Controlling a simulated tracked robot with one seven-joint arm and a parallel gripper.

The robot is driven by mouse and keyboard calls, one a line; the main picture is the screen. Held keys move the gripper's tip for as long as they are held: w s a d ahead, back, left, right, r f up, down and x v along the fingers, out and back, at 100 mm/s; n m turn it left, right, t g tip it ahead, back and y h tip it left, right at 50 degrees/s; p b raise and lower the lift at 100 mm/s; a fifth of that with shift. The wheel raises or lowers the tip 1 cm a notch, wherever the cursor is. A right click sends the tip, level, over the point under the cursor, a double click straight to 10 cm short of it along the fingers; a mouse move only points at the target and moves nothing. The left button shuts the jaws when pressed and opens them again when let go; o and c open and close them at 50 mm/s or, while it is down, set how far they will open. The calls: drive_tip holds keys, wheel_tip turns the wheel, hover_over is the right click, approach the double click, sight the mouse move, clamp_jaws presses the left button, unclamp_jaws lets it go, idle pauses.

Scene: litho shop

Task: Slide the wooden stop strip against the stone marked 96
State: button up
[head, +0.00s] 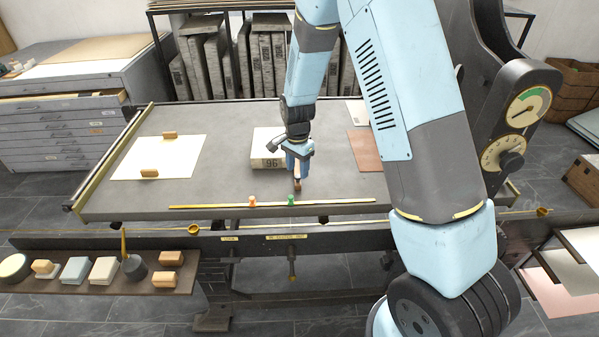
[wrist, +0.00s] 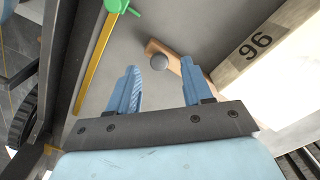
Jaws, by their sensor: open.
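The stone marked 96 (head: 266,142) is a pale block on the grey table, with its numbered face toward the front. It fills the right of the wrist view (wrist: 285,62). The wooden stop strip (head: 297,187) is a short brown bar with a round grey knob, lying near the stone's front right corner. In the wrist view the strip (wrist: 181,58) slants toward the stone; my right finger hides part of it, so I cannot tell whether they touch. My gripper (head: 298,172) points down above the strip. Its blue fingers (wrist: 160,68) are open and empty, with the knob beyond and between their tips.
White paper with wooden blocks (head: 160,157) lies left. A reddish-brown sheet (head: 365,150) lies right of the stone.

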wheel_tip(320, 180, up, 11)
drive_tip(key=shift+r, duration=0.2)
idle(0.4)
